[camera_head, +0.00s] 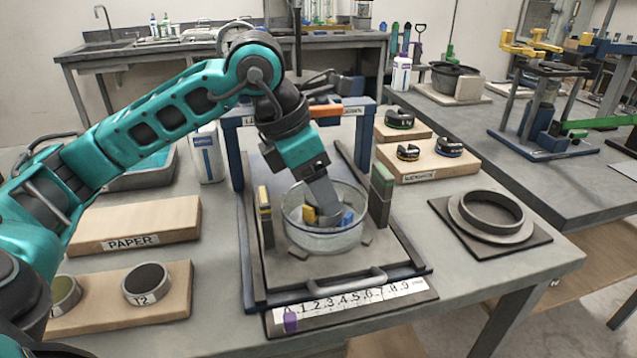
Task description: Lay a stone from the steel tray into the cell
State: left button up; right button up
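My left gripper (324,213) comes down from above into a clear round glass dish (325,238), which stands in the middle of a dark frame. Its grey fingers are close together, and I cannot tell whether they hold anything. A yellow piece (309,214) and a blue piece (346,219) show beside the fingertips inside the dish. I cannot make out a stone. A grey-rimmed tray (150,178) with a teal inside is at the left, partly hidden behind my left arm; I cannot tell whether it holds stones. My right gripper is not in view.
Blue posts and dark uprights (381,195) stand around the dish. A numbered scale strip (350,303) lies in front. A PAPER board (135,222) and a board with rings (147,284) are left; a wide ring (490,213) on a dark plate is right.

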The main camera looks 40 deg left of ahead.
pick_arm(q)
jog(key=o, duration=0.4)
jog(key=shift+o, duration=0.2)
jog(key=p+v, duration=0.2)
jog(key=v, duration=1.1)
jog(key=shift+p, duration=0.3)
jog(key=shift+w+d+r, duration=0.1)
jog(key=shift+d+r, duration=0.05)
